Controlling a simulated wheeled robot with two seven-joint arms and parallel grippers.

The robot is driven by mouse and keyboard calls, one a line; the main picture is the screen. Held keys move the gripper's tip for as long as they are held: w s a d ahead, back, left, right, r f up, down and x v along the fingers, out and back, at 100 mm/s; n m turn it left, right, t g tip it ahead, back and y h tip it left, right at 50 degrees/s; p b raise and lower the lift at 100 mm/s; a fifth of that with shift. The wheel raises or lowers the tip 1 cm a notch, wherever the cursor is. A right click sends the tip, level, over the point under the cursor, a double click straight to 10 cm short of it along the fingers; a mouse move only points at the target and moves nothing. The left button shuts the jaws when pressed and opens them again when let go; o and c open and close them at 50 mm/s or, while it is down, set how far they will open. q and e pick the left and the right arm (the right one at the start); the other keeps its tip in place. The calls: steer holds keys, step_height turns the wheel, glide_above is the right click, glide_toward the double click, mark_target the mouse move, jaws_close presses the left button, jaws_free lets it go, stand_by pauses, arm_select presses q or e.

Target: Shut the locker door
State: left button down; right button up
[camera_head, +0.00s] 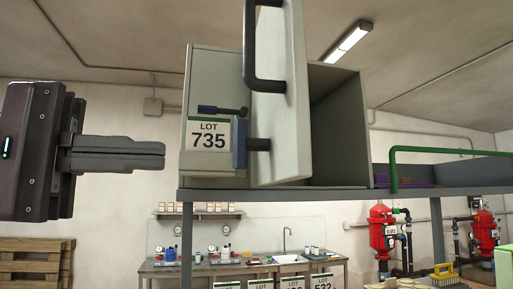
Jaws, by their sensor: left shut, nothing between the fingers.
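The locker (340,125) is a grey box on a raised shelf, and its dark inside shows at the right. Its pale door (289,100) stands open and swung out toward me. A dark bar handle (250,50) is on the door's left face. A LOT 735 label (208,138) and dark blue latch parts (239,144) show at the left of the door. My left gripper (163,152) is shut and empty, left of the locker and apart from it, with its fingers pointing right. My right gripper is not in view.
The shelf (300,194) runs right under the locker, with a green rail (430,150) beyond. A workbench with a sink (290,258) stands against the back wall. Red tanks (383,230) are at the right, and wooden pallets (30,262) at the lower left.

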mark_target(293, 159)
arm_select(q)
steer(key=d+p, duration=0.1)
steer(key=d, duration=0.2)
steer(key=w+d+p, duration=0.1)
steer(key=d+p, duration=0.1)
steer(key=d, duration=0.1)
steer(key=d+p, duration=0.1)
steer(key=d, duration=0.2)
steer(key=shift+w+d+r, duration=0.2)
steer(key=shift+w+d, duration=0.1)
steer(key=shift+d, duration=0.1)
steer(key=shift+d+f+p, duration=0.2)
steer(key=shift+d+p, duration=0.1)
steer(key=shift+d, duration=0.25)
